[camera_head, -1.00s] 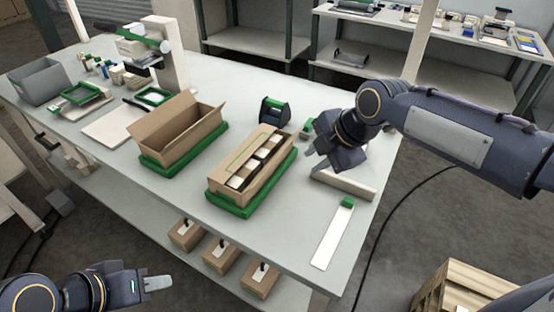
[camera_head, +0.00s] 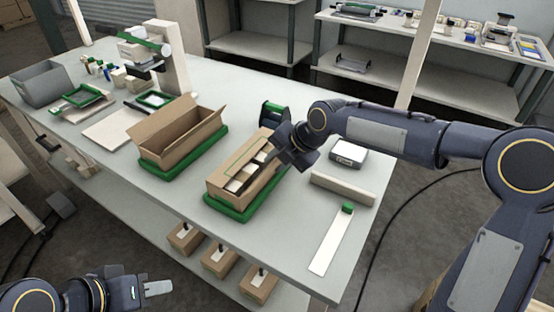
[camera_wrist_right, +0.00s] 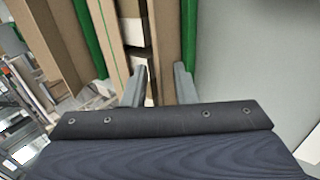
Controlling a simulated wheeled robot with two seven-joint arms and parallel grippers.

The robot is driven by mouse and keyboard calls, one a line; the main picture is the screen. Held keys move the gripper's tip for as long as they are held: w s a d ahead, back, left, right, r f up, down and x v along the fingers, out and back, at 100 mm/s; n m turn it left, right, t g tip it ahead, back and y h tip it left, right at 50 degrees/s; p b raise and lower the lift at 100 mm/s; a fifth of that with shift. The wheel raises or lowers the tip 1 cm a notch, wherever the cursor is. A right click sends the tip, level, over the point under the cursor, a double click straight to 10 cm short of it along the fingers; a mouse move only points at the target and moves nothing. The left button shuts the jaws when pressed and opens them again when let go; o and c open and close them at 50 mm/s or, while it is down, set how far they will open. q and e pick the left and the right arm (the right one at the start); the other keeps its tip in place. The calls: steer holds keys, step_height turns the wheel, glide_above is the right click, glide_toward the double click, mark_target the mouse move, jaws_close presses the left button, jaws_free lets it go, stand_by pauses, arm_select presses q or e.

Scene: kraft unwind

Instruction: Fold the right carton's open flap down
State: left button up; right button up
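The right carton (camera_head: 213,178) is a brown open box in a green tray (camera_head: 226,208) on the table, with pale blocks (camera_head: 239,184) inside. My right gripper (camera_head: 276,163) is over its far right end. In the right wrist view, the right gripper's (camera_wrist_right: 160,72) two fingers are apart, over the carton's long cardboard edge (camera_wrist_right: 164,45). A brown panel with a green line (camera_wrist_right: 105,30) lies left of the fingers. Whether a finger touches the cardboard I cannot tell. My left gripper (camera_head: 160,287) is low at the left, away from the table, seen side-on.
Another open carton (camera_head: 180,140) stands in a green tray to the left. A green-and-black dispenser (camera_head: 275,113) is behind the right carton. A white-topped device (camera_head: 348,153), a beige bar (camera_head: 342,188) and a green-ended white strip (camera_head: 331,240) lie to the right.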

steer(key=shift+c, duration=0.3)
jaws_close()
steer(key=shift+a+r+p, duration=0.1)
steer(key=shift+r+p, duration=0.1)
steer(key=shift+p, duration=0.35)
steer(key=g+h+p, duration=0.1)
steer(key=p, duration=0.3)
steer(key=a+g+h+p, duration=0.1)
steer(key=h+p, duration=0.1)
steer(key=p, duration=0.1)
steer(key=w+r+g+h+p, duration=0.1)
steer(key=p, duration=0.3)
steer(key=shift+a+h+p, duration=0.3)
steer(key=shift+h+p, duration=0.05)
steer(key=shift+h, duration=0.05)
steer(key=shift+w+a+f+g+h+p, duration=0.2)
steer(key=shift+g+h+p, duration=0.3)
steer(key=shift+p, duration=0.45)
steer(key=shift+f, duration=0.1)
steer(key=shift+o, duration=0.3)
jaws_free()
